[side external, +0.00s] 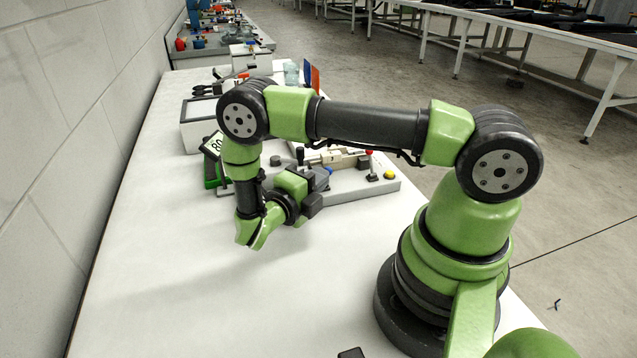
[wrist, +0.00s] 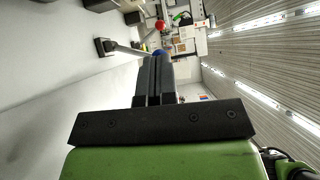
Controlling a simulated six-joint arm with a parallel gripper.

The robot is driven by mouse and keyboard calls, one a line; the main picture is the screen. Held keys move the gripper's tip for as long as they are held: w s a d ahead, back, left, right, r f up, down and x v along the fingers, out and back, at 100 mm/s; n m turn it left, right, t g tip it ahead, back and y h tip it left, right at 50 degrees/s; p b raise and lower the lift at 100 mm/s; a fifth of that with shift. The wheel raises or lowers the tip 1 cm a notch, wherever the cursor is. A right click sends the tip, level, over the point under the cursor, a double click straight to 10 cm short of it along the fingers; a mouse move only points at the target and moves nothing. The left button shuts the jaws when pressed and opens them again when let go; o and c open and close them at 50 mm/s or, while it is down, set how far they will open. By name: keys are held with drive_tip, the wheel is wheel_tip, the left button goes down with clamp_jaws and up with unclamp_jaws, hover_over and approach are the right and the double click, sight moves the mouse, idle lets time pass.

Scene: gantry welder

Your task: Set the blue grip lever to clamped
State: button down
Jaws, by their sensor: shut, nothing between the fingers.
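The blue grip lever shows only as a small patch of blue (side external: 331,171) on the grey fixture plate (side external: 350,191), just beyond my gripper in the side view. In the wrist view a bit of blue (wrist: 158,52) peeks out past my fingertips; the rest of it is hidden behind them. My gripper (side external: 318,182) is low over the near edge of the plate, its fingers pointing toward the fixture. In the wrist view its two dark fingers (wrist: 157,60) lie together, shut and empty. I cannot tell whether they touch the lever, nor its setting.
On the plate stand a red knob (side external: 369,152), a yellow button (side external: 389,174) and a black-knobbed lever (side external: 300,156). The near white table (side external: 170,270) is clear.

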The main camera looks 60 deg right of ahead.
drive_tip(key=shift+w+d+r+n+y, duration=0.3)
drive_tip(key=shift+n+y, duration=0.1)
drive_tip(key=shift+n, duration=0.2)
drive_tip(key=shift+w+d+r+n+y, duration=0.15)
drive_tip(key=shift+w+d+n+y, duration=0.1)
drive_tip(key=shift+n+y, duration=0.25)
drive_tip(key=shift+w+d+r, duration=0.25)
drive_tip(key=shift+w+d, duration=0.35)
drive_tip(key=shift+d, duration=0.05)
drive_tip(key=shift+a, duration=0.1)
drive_tip(key=w+a+r, duration=0.3)
drive_tip(key=a+r, duration=0.1)
drive_tip(key=a, duration=0.4)
drive_tip(key=shift+a+r, duration=0.15)
drive_tip(key=shift+r, duration=0.05)
